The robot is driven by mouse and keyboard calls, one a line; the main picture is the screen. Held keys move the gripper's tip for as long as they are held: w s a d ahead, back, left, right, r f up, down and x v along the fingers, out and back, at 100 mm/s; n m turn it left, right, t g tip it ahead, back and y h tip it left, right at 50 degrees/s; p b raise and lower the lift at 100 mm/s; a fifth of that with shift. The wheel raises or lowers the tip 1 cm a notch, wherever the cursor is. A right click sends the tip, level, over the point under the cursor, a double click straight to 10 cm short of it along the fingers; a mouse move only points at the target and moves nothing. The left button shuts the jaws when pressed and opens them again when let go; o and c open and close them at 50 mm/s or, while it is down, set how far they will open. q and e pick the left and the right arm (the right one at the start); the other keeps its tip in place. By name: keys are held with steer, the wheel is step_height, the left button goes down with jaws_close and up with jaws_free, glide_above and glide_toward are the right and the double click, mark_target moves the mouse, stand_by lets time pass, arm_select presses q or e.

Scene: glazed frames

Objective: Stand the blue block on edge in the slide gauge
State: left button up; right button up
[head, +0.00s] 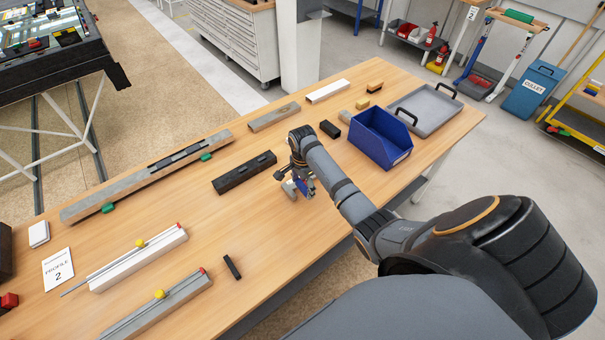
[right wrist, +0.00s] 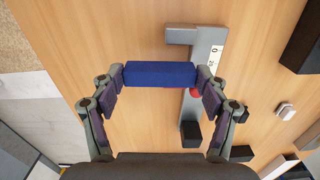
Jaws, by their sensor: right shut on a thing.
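My right gripper (head: 301,186) is over the middle of the wooden table. In the right wrist view its two fingers (right wrist: 160,78) are shut on the ends of the blue block (right wrist: 160,74), which lies lengthwise across them. Only a small blue bit of the block (head: 306,188) shows in the head view. A grey L-shaped piece with a number scale and a red knob, seemingly the slide gauge (right wrist: 203,55), lies below and beside the block's right end in the wrist view. In the head view the gripper mostly hides it. My left gripper is not in view.
A black slotted bar (head: 244,172) lies left of the gripper. A blue bin (head: 382,138) and a grey tray (head: 424,108) stand to the right. Long rails (head: 139,258) with yellow knobs lie at the front left. The table between is largely clear.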

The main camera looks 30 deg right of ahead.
mark_target(303, 187)
steer(key=shift+f+b, duration=0.75)
steer(key=shift+f, duration=0.1)
steer(key=shift+s+f, duration=0.1)
steer(key=shift+f, duration=0.2)
steer(key=shift+f+b, duration=0.3)
steer(key=shift+f, duration=0.5)
steer(key=o, duration=1.2)
steer(key=shift+r, duration=0.1)
step_height(303, 187, up, 12)
steer(key=shift+f, duration=0.1)
